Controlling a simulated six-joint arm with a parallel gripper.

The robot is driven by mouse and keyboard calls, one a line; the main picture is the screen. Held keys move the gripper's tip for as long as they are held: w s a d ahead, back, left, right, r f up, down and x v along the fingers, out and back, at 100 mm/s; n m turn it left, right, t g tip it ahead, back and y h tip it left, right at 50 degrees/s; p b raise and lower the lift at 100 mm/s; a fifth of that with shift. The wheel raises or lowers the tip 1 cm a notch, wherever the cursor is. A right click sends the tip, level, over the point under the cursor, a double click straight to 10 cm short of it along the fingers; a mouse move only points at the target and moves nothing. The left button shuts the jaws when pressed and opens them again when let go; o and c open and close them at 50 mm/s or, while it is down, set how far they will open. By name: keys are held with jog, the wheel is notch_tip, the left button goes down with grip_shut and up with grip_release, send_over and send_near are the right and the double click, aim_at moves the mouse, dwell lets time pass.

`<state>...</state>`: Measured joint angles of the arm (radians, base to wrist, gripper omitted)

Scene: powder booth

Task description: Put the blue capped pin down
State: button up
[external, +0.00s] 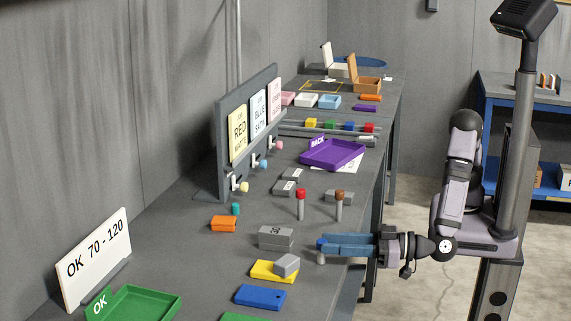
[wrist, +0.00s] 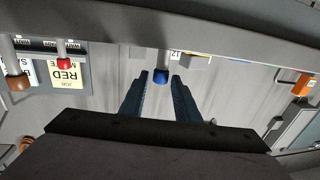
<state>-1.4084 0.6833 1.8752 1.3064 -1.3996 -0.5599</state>
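The blue capped pin (external: 321,244) is upright at my fingertips near the table's right edge, its grey stem below the cap. I cannot tell for sure whether its foot touches the table. In the wrist view the blue cap (wrist: 161,76) is between the tips of my two blue fingers, with a narrow gap on each side. My gripper (external: 326,245) reaches in level from the right; it also shows in the wrist view (wrist: 160,75). It looks open around the pin.
A red capped pin (external: 300,205) and a brown capped pin (external: 339,207) stand behind. The table surface right of these is bare.

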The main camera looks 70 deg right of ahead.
jog(key=shift+w+a+p, duration=0.2)
jog(key=shift+w+p, duration=0.15)
jog(key=shift+w, duration=0.85)
jog(key=shift+w+a+p, duration=0.2)
jog(key=shift+w+p, duration=0.1)
jog(key=shift+w, duration=0.9)
jog(key=shift+w+a+p, duration=0.2)
jog(key=shift+w+p, duration=0.15)
jog(key=shift+w, duration=0.85)
jog(key=shift+c, duration=0.2)
grip_shut()
